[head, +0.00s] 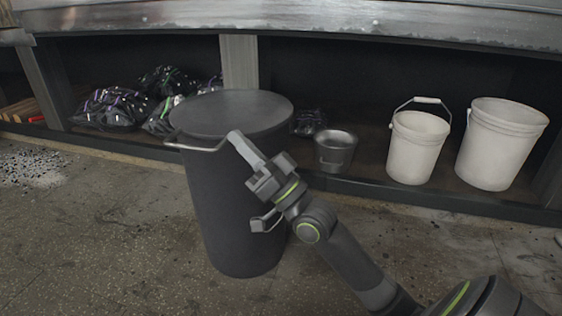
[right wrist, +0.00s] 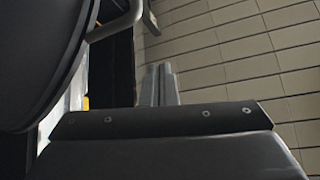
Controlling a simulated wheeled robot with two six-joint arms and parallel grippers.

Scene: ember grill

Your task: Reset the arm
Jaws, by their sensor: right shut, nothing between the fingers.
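My right gripper (head: 237,139) is shut and empty, in front of the upper part of a dark grey lidded bin (head: 235,215). Its fingertips are close to the bin's bar handle (head: 190,147) in the head view; I cannot tell whether they touch. In the right wrist view, the shut fingers (right wrist: 158,84) stand upright with nothing between them. The bin's dark round edge (right wrist: 40,60) and a metal handle (right wrist: 118,24) show at the upper left there. My left gripper is not in view.
Under a metal counter (head: 300,20), a low shelf holds black bags (head: 112,108), a metal pot (head: 335,152) and two white buckets (head: 417,148) (head: 500,145). Gravel (head: 30,168) lies on the floor at the left. The floor left of the bin is mostly clear.

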